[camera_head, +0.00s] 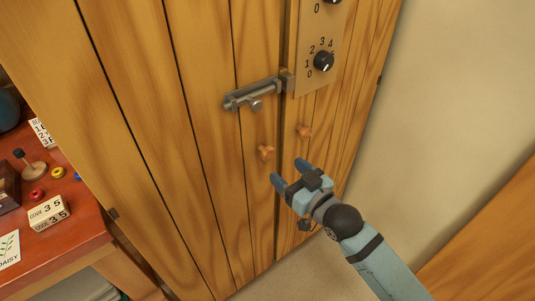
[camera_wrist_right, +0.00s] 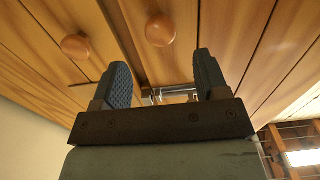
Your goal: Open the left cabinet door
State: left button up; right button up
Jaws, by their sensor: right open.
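The left cabinet door (camera_head: 207,130) is closed, made of wood planks, with a round wooden knob (camera_head: 266,152) near the seam. A metal slide bolt (camera_head: 255,95) on it reaches a keeper at the seam. The right door has its own knob (camera_head: 304,131). My right gripper (camera_head: 290,172) is open and empty, in front of the doors and just below the knobs. In the right wrist view its fingers (camera_wrist_right: 166,80) stand apart. Both knobs show beyond them, the left door's knob (camera_wrist_right: 160,30) and the right door's knob (camera_wrist_right: 77,46). My left gripper is out of view.
A panel with numbered dials (camera_head: 323,60) is on the right door above its knob. A red table (camera_head: 75,225) at the left holds small blocks, rings and a peg stand. A plain wall (camera_head: 440,110) is at the right.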

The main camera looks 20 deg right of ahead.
aim_at(270, 155)
jog(key=x, duration=0.8)
jog(key=shift+w+a, duration=0.1)
jog(key=shift+c, duration=0.3)
grip_shut()
